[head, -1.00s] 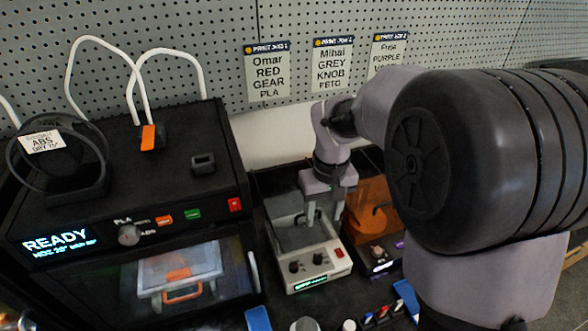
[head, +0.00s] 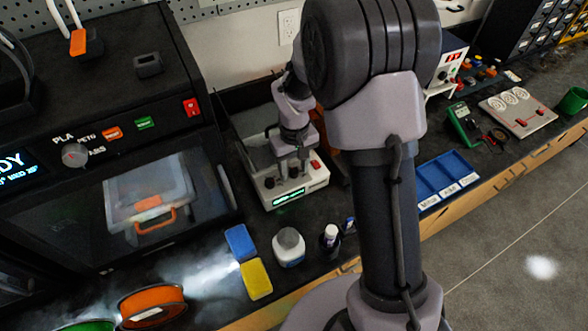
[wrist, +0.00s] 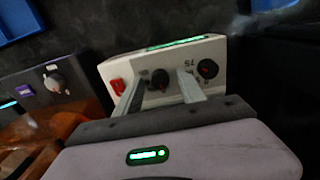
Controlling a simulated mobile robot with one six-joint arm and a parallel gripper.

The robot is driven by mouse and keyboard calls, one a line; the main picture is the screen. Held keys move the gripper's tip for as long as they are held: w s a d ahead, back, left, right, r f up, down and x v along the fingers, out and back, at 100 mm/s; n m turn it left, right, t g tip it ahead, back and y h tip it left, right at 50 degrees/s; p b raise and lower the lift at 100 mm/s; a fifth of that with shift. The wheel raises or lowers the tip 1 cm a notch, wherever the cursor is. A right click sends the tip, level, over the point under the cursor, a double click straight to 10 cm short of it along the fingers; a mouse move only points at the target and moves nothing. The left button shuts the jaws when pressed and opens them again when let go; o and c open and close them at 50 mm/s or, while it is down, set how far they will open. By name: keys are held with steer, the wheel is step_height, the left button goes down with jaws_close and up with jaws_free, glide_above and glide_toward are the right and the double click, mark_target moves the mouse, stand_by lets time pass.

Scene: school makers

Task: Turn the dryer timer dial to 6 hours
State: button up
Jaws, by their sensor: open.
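The dryer is a pale box with a lit green display, a red switch and two black dials; its front shows in the head view (head: 288,197) and, upside down, in the wrist view (wrist: 205,48). In the wrist view one dial (wrist: 160,79) sits next to the red switch (wrist: 118,87), and the other dial (wrist: 207,68) has a "75" marking near it. My gripper (wrist: 160,77) is open and empty, with the dial nearer the switch between its fingertips. I cannot tell if they touch it. The hour marks are unreadable.
A dark unit with an orange lid (wrist: 20,140) stands beside the dryer. A large black printer (head: 140,150) stands to the left in the head view. A blue tray (head: 446,175) lies to the right.

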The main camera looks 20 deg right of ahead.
jaws_close()
